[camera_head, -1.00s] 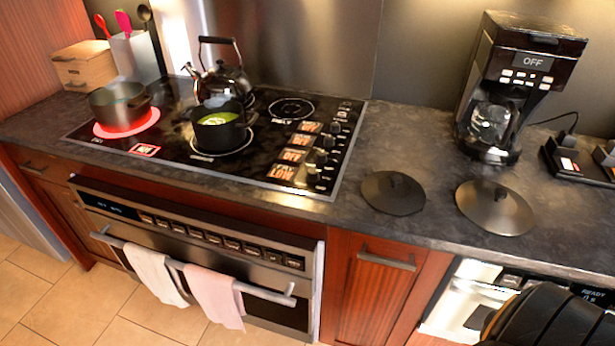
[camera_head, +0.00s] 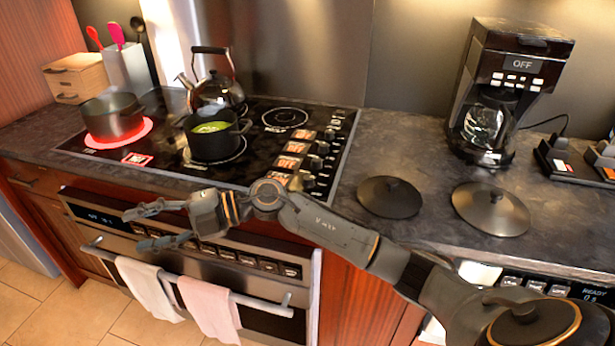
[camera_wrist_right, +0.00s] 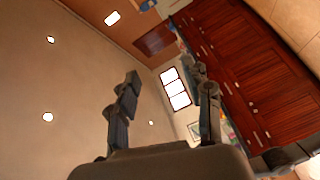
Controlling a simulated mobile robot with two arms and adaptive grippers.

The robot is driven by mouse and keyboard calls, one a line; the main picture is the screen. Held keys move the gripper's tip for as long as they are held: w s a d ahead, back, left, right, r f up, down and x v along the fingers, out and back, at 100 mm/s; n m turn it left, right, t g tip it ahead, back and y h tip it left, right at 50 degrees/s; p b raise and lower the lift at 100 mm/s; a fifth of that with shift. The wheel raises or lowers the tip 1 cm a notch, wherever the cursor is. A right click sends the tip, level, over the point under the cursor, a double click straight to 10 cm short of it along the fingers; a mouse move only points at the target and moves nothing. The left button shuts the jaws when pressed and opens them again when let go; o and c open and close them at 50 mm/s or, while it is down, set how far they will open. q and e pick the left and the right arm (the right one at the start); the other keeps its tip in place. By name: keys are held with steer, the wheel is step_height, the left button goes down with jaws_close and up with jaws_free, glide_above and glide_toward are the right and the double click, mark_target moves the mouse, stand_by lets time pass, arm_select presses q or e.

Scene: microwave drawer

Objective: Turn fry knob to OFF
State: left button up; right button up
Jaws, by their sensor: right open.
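The stove knobs (camera_head: 316,162) stand in a row along the right side of the black cooktop (camera_head: 262,149), with small lit labels (camera_head: 290,162) beside them. The labels are too small to read surely, and I cannot tell which knob is the fry knob. My right gripper (camera_head: 142,228) is open and empty in front of the oven's control strip, left of and below the knobs, pointing left. My left gripper is not in view.
A pan (camera_head: 112,117) sits on a glowing red burner. A pot with green contents (camera_head: 214,136) and a kettle (camera_head: 216,92) stand on the cooktop. Two dark lids (camera_head: 390,197) and a coffee maker (camera_head: 507,90) are to the right. Towels (camera_head: 150,290) hang on the oven handle.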

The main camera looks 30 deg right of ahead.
steer(key=w+d+f+n+g+h, duration=0.1)
steer(key=d+f+n+g+h, duration=0.15)
steer(key=d+h, duration=0.85)
steer(key=d+r+m+h, duration=0.3)
steer(key=d+r+h, duration=0.1)
steer(key=d, duration=0.7)
steer(key=d+r+m+h, duration=0.2)
steer(key=d+r+h, duration=0.3)
steer(key=d, duration=0.6)
steer(key=b, duration=0.2)
glide_toward(308, 177)
steer(key=shift+t, duration=0.45)
steer(key=x, duration=0.5)
steer(key=s+p+x, duration=0.1)
steer(key=x, duration=0.2)
steer(key=shift+w+d+f, duration=0.15)
steer(key=shift+f, duration=0.3)
steer(key=shift+c, duration=0.4)
jaws_close()
